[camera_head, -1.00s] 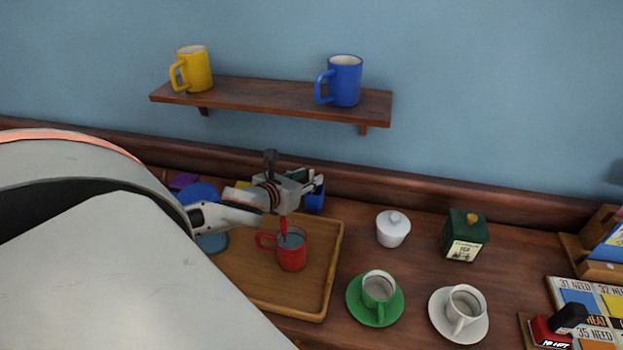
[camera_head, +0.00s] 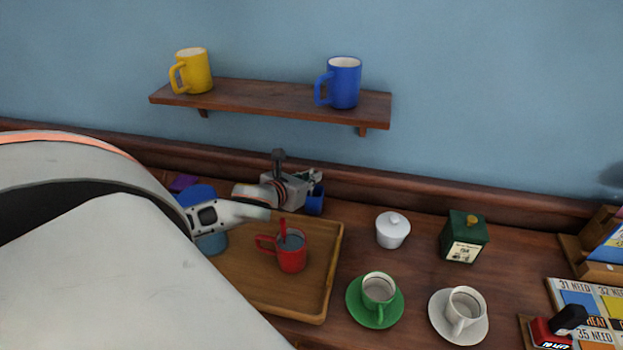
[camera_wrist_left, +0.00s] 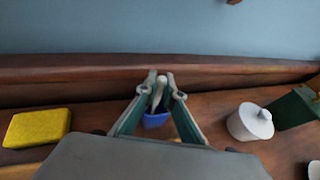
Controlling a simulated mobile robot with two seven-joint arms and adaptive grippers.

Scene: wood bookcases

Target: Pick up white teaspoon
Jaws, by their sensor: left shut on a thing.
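My left gripper (camera_head: 306,186) is at the back of the desk, over a blue cup (camera_head: 314,204). In the left wrist view its fingertips (camera_wrist_left: 161,87) are closed on the upper part of the white teaspoon (camera_wrist_left: 158,92). The teaspoon's lower part goes down toward the blue cup (camera_wrist_left: 155,121), and its lower end is hidden. I cannot make out the teaspoon in the head view, where the gripper covers that spot. My right gripper is not in view.
A red mug (camera_head: 292,259) with a red spoon stands on a wooden tray (camera_head: 326,277). A white lidded pot (camera_head: 393,232), green tin (camera_head: 465,236), green cup and white cup stand to the right. A shelf (camera_head: 270,98) with two mugs hangs above. A yellow sponge (camera_wrist_left: 37,128) lies left.

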